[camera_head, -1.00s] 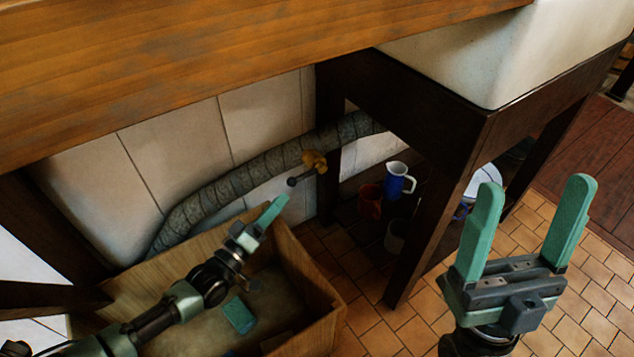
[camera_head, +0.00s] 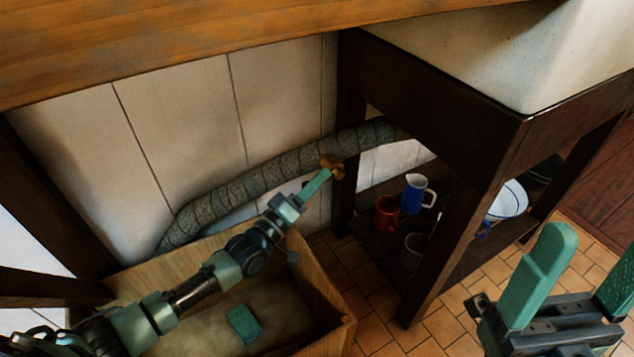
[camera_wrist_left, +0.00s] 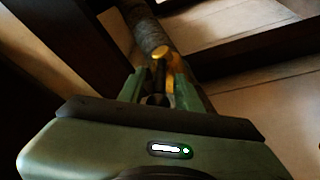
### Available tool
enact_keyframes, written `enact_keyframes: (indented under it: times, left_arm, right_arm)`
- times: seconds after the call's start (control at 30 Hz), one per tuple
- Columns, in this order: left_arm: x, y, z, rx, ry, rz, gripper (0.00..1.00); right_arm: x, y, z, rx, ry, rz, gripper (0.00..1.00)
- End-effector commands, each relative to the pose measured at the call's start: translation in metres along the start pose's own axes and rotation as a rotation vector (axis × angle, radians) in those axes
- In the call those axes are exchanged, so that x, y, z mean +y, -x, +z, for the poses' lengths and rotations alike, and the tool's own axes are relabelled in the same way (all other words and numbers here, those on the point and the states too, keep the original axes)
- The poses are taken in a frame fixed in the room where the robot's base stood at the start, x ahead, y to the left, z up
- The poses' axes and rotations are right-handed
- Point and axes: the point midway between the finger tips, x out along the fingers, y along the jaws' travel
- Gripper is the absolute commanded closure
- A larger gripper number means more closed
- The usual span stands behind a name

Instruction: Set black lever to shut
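The brass valve (camera_head: 332,163) sits on the wrapped pipe along the wall. My left gripper (camera_head: 322,176) reaches it from the lower left, and its fingers hide the black lever in the head view. In the left wrist view the dark lever end (camera_wrist_left: 156,99) shows between the two green fingers, with the brass valve (camera_wrist_left: 161,54) just beyond. The fingers stand apart with a gap around the lever; I cannot see whether either touches it. My right gripper (camera_head: 590,270) is open and empty at the lower right, away from the valve.
A wooden crate (camera_head: 320,277) with a teal block (camera_head: 244,323) stands below my left arm. A dark post (camera_head: 347,120) rises right of the valve. A blue jug (camera_head: 413,193), red mug (camera_head: 388,212) and white bowl (camera_head: 508,200) stand under the sink.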

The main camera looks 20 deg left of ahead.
Motion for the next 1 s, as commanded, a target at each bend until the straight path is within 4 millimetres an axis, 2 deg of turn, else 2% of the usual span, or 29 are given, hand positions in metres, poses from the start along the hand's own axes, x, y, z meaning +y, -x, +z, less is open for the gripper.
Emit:
enact_keyframes:
  times: [0.1, 0.2, 0.23, 1.0]
  left_arm:
    - [0.0001, 0.0001, 0.0, 0.0, 0.0, 0.0, 0.69]
    - [0.0002, 0.0002, 0.0, 0.0, 0.0, 0.0, 0.96]
    - [0.0002, 0.0002, 0.0, 0.0, 0.0, 0.0, 1.0]
    - [0.0, 0.0004, 0.0, 0.0, -0.001, 0.0, 1.0]
  right_arm:
    - [-0.0001, -0.0002, 0.0001, 0.0, 0.0, 0.0, 0.23]
    - [-0.0001, -0.0001, 0.0001, 0.0, 0.0, 0.0, 0.23]
    - [-0.0001, -0.0001, 0.0001, 0.0, 0.0, 0.0, 0.23]
    - [0.0001, 0.0, 0.0002, -0.001, 0.0, 0.0, 0.23]
